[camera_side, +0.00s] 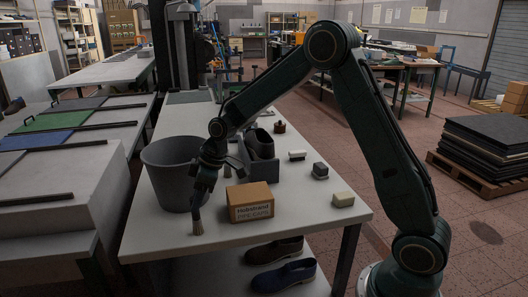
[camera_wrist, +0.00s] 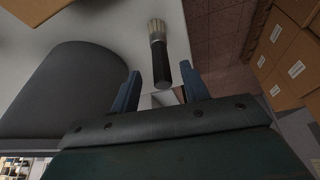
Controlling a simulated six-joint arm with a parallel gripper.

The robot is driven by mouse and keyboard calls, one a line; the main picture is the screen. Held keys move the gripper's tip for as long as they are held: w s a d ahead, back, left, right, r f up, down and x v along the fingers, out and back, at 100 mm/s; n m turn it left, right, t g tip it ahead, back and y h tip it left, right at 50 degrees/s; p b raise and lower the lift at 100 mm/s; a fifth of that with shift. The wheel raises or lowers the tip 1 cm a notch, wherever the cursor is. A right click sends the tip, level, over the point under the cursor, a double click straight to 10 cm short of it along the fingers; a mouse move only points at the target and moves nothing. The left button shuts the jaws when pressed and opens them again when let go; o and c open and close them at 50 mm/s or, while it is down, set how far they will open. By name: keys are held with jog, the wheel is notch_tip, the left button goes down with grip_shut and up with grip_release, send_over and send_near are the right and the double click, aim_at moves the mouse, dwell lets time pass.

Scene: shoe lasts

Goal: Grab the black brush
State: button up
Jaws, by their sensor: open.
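The black brush (camera_wrist: 160,60) has a dark handle and pale bristles. In the wrist view its handle end lies between my gripper's two blue fingers (camera_wrist: 161,72), with visible gaps on both sides. In the side view the brush (camera_side: 197,222) is near the front left of the white table, bristles downward, right below my gripper (camera_side: 198,198). My gripper points down and is open. The upper handle is hard to tell from the fingers in the side view.
A grey bin (camera_side: 168,170) stands close on the left and also fills the left of the wrist view (camera_wrist: 60,95). A cardboard box (camera_side: 250,203) is close on the right.

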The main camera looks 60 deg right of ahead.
aim_at(194, 218)
jog(key=shift+f, duration=0.2)
jog(key=shift+x, duration=2.55)
jog(key=shift+a, duration=0.1)
jog(key=shift+c, duration=0.3)
grip_shut()
